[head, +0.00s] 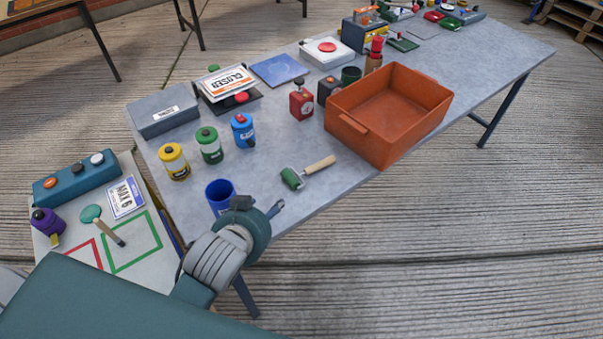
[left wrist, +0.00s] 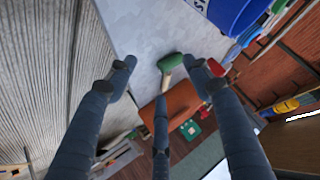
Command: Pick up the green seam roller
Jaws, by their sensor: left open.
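The green seam roller (head: 291,178) lies on the grey table, its green head toward the left and its wooden handle (head: 320,165) pointing right toward the orange bin. My left gripper (head: 259,205) is over the table's front edge, left of and nearer than the roller. In the left wrist view its fingers (left wrist: 160,72) are spread and empty. The roller's green head (left wrist: 170,62) shows beyond and between the fingertips, apart from them. My right gripper is not in view.
A blue cup (head: 216,190) stands close beside my left gripper. An orange bin (head: 350,137) stands right of the roller. Yellow (head: 174,163), green (head: 210,147) and blue (head: 243,131) canisters stand behind. The tabletop around the roller is clear.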

